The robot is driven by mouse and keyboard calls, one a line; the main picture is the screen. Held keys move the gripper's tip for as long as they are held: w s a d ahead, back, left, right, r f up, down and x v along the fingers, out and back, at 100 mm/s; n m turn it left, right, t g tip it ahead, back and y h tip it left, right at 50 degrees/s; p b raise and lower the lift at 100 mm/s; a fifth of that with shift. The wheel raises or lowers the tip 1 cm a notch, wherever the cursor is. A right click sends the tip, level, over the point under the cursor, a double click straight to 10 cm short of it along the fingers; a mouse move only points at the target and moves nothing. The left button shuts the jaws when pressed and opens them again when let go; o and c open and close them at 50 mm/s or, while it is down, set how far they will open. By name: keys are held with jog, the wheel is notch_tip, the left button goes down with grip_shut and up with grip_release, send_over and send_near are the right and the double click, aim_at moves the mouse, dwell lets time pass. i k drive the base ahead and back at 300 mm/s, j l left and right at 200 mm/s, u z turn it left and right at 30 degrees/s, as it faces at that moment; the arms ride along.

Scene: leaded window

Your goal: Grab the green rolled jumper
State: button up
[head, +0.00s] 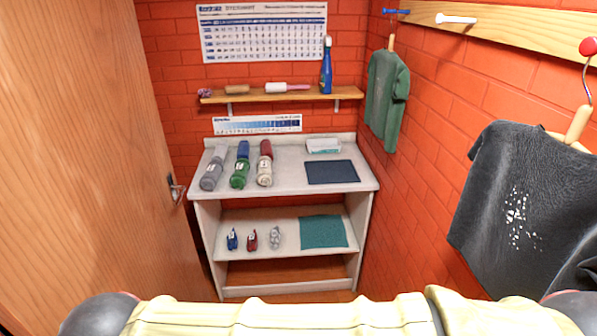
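A green roll (239,176), which looks like the green rolled jumper, lies on the pale top of the shelf unit (290,180), in the middle of the front of a group of rolls. It has pale markings. A blue roll (243,150) lies directly behind it, and I cannot tell whether they touch. A grey roll (210,176) lies to its left and a cream roll (264,174) to its right, with small gaps. My gripper is not in view.
A red roll (265,148), a dark blue mat (332,172) and a pale box (323,146) share the top. A wooden door (90,150) stands close on the left. A green shirt (386,95) and a dark shirt (515,200) hang on the right. A narrow shelf (310,94) runs above.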

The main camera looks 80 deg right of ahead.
aim_at(239, 179)
jog(key=z, duration=2.2)
jog(key=i+z, duration=0.2)
jog(key=i+l+z, duration=0.15)
jog(key=i+z, duration=0.2)
jog(key=i, duration=0.15)
jog(key=i+z, duration=0.35)
jog(key=i, duration=0.15)
